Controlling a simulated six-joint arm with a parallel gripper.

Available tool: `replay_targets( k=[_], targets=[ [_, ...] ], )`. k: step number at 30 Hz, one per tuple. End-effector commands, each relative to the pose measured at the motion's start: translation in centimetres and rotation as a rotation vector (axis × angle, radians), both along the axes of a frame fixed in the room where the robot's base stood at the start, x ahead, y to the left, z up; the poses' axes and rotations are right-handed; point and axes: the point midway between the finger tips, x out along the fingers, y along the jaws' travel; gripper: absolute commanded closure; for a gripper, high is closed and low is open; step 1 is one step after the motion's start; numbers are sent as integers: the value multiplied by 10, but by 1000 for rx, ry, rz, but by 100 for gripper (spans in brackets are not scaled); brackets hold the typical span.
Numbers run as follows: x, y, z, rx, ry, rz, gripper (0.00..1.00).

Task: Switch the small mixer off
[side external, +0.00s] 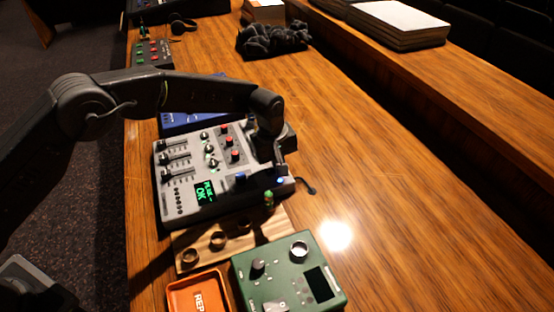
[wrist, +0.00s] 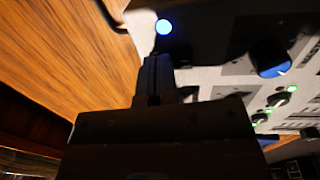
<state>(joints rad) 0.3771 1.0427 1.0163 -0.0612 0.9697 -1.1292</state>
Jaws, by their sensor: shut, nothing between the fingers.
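The small mixer (side external: 186,190) is a light grey desk unit with sliders, red and dark knobs and a blue knob (side external: 240,179). Its dark screen (side external: 204,192) shows green lettering that includes "OK". A small round blue light or button (side external: 281,181) glows at its near right corner and also shows in the wrist view (wrist: 163,26). My gripper (side external: 281,168) is shut and empty, pointing down close to this blue light. In the wrist view its fingertips (wrist: 155,62) are just below the light. I cannot tell whether they touch the mixer.
A green device (side external: 285,275) and an orange tray (side external: 198,293) stand in front of the mixer, by a wooden board (side external: 222,240). A blue unit (side external: 180,122) lies behind it. Dark cloth (side external: 272,38) lies farther back. The desk to the right is mostly clear.

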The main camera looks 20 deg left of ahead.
Motion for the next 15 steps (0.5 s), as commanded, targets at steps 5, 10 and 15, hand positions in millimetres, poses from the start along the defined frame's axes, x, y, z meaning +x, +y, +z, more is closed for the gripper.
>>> replay_targets(
  k=[5, 10, 15],
  targets=[
    [1, -1, -6, 2, 1, 1, 100],
    [1, -1, -7, 3, 4, 1, 100],
    [-4, 4, -7, 6, 7, 1, 100]
  ],
)
